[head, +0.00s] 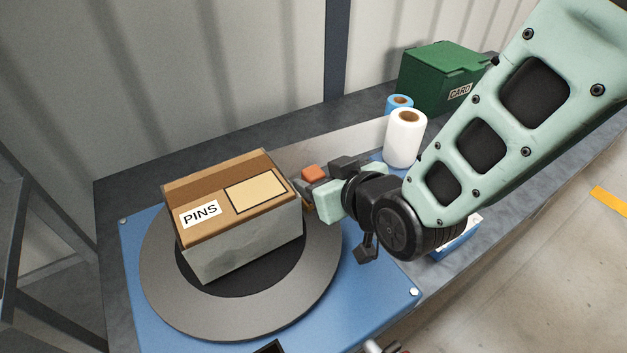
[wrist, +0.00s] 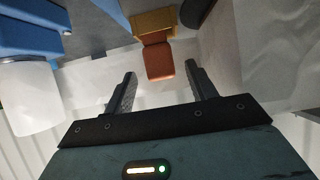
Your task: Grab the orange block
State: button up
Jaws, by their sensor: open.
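The orange block (wrist: 158,61) shows in the wrist view just ahead of my gripper (wrist: 160,78), centred between the two fingers. The fingers are apart and the gripper is open. The block adjoins a yellow-brown piece (wrist: 154,22); I cannot tell whether they are joined. In the head view the orange block (head: 314,173) shows right of the PINS box, with my gripper (head: 308,190) close to it. My wrist and the box partly hide the fingers and the space around the block there.
The PINS box (head: 243,241) stands on a round turntable (head: 160,275) on a blue plate (head: 385,285). A white roll (head: 404,140), a blue roll (head: 398,103) and a green CARD box (head: 432,82) stand behind. A grey wall (head: 230,70) closes the back.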

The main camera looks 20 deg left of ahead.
aim_at(309, 176)
jog(key=shift+f+p+x, duration=0.25)
jog(key=shift+p+x, duration=0.35)
jog(key=shift+x, duration=1.95)
jog(key=shift+s, duration=0.15)
jog(key=c, duration=1.1)
jog(key=shift+c, duration=0.2)
